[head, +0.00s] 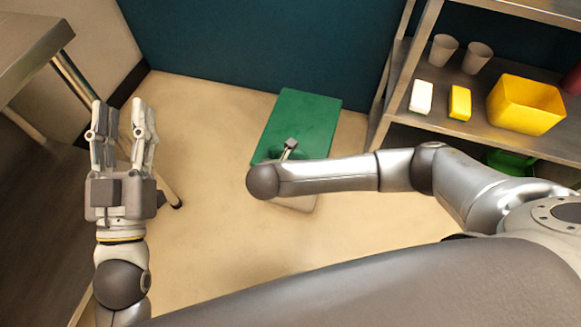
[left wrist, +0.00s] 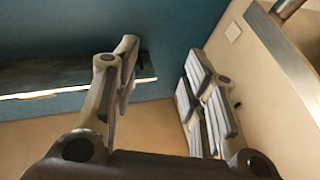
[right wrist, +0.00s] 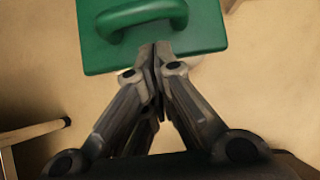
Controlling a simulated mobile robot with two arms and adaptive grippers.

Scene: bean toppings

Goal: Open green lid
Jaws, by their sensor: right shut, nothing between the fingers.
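The green lid (head: 303,115) is a flat rectangle on top of a bin on the floor by the teal wall. In the right wrist view the green lid (right wrist: 205,22) shows a raised loop handle (right wrist: 143,14). My right gripper (right wrist: 155,47) is shut and empty, its tips at the lid's near edge in that picture; I cannot tell whether they touch. In the head view my right arm covers most of this gripper and the lid's near part. My left gripper (head: 124,105) is open and empty, at the left, well apart from the lid.
A metal shelf (head: 400,119) at the right holds two cups (head: 443,50), a white block (head: 421,97), a yellow block (head: 460,102) and a yellow bin (head: 526,104). A table (head: 30,45) stands at the left. The floor (head: 215,130) between my left gripper and the lid is clear.

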